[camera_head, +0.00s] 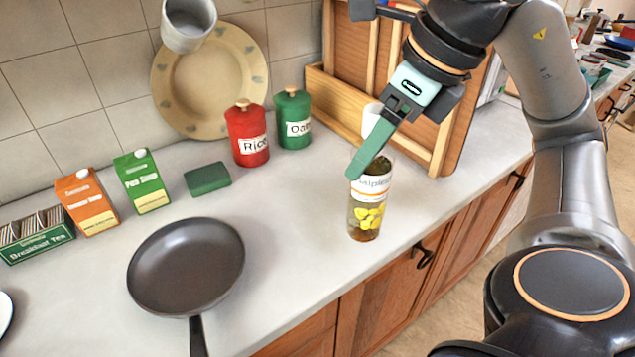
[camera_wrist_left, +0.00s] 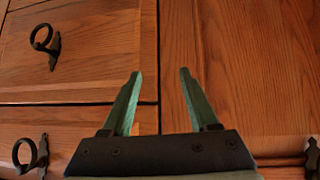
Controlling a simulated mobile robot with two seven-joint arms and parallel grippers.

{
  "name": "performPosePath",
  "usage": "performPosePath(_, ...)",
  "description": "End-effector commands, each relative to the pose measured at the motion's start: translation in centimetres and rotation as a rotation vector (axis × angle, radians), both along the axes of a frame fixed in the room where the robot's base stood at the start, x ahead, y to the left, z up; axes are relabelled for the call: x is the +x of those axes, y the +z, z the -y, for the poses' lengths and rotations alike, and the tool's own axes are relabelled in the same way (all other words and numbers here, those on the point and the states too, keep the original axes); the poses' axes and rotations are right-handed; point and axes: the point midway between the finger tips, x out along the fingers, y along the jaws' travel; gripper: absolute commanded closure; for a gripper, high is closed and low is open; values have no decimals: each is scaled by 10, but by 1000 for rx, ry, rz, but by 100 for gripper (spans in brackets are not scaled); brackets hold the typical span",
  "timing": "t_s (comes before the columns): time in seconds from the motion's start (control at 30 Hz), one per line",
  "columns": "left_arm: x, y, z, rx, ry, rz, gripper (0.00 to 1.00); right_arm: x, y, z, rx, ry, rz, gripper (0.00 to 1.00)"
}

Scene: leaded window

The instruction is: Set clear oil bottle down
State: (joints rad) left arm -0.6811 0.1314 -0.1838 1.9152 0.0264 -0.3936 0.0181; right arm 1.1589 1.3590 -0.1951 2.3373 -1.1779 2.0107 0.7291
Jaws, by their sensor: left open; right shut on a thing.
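The clear oil bottle (camera_head: 369,205) is a clear cylinder with a white label and yellow pieces in its lower part. It stands upright at the front edge of the counter in the head view; whether its base touches the counter I cannot tell. My right gripper (camera_head: 362,172) is shut on its upper part, and its green finger hides some of the top. My left gripper (camera_wrist_left: 160,75) is open and empty in the left wrist view, in front of wooden cabinet fronts.
The grey counter (camera_head: 290,240) is clear between the dark frying pan (camera_head: 187,266) and the bottle. Behind stand a red Rice canister (camera_head: 247,135), a green canister (camera_head: 293,120), a green block (camera_head: 207,179), cartons (camera_head: 143,181) and a tea box (camera_head: 36,235). A wooden rack (camera_head: 345,95) stands behind the gripper.

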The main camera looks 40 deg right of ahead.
Motion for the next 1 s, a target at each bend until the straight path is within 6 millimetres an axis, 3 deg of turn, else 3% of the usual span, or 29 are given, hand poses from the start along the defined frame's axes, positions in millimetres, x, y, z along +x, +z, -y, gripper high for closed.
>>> performPosePath(0.2,-1,-9,0,1,0,-4,40,55,-27,9,7,1,-6,100)
performPosePath(0.4,-2,-21,2,0,-5,-17,40,85,-63,16,2,-1,-5,100)
performPosePath(0.73,4,-17,8,-10,-14,-1,40,107,-89,20,1,0,-4,100)
performPosePath(0.87,5,-23,11,-14,-20,0,40,106,-109,20,-1,-1,-4,100)
performPosePath(1.0,8,-22,15,-16,-27,-2,40,106,-116,20,0,0,0,100)
